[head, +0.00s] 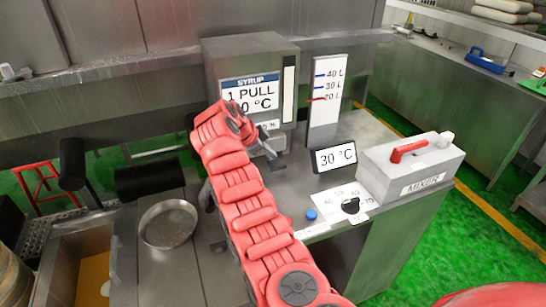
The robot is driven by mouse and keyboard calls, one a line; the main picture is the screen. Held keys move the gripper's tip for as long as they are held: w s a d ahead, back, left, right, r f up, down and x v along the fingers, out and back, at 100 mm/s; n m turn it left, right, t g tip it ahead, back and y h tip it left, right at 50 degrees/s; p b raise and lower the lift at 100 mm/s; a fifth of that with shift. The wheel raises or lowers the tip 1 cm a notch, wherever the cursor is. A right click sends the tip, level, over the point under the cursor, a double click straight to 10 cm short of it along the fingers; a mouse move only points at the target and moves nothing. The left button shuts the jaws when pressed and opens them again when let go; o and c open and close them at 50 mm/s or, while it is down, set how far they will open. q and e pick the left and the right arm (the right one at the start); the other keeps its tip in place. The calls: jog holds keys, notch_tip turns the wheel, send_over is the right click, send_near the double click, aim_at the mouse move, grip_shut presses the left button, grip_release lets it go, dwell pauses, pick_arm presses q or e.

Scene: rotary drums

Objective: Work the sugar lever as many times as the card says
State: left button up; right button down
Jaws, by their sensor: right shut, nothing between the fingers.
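The card (249,88) headed SYRUP is on the front of a grey steel dispenser (250,55). It reads "1 PULL", with a temperature line ending in "0 °C" partly covered by my arm. My red right arm reaches up from the bottom. My right gripper (268,147) is at the dispenser's lower front, shut with nothing in it. I cannot make out a sugar lever; the arm and gripper hide part of the dispenser's lower front, including most of a small label. I cannot tell whether the gripper touches anything. My left gripper is not in view.
A level gauge (326,115) with a red pointer near 20 L stands right of the dispenser. A display (334,158) reads 30 °C. A mixer box (425,165) with a red handle, a black dial (350,206) and a blue button (311,214) are at right. A round pan (168,224) lies left.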

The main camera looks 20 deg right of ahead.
jog(key=shift+d+r, duration=0.25)
jog(key=shift+r, duration=0.8)
jog(key=shift+s+r, duration=0.2)
jog(key=shift+r, duration=0.25)
notch_tip(320, 180, up, 5)
jog(key=p, duration=0.4)
send_over(271, 160)
jog(key=w, duration=0.2)
jog(key=shift+s+f, duration=0.1)
jog(key=shift+f, duration=0.05)
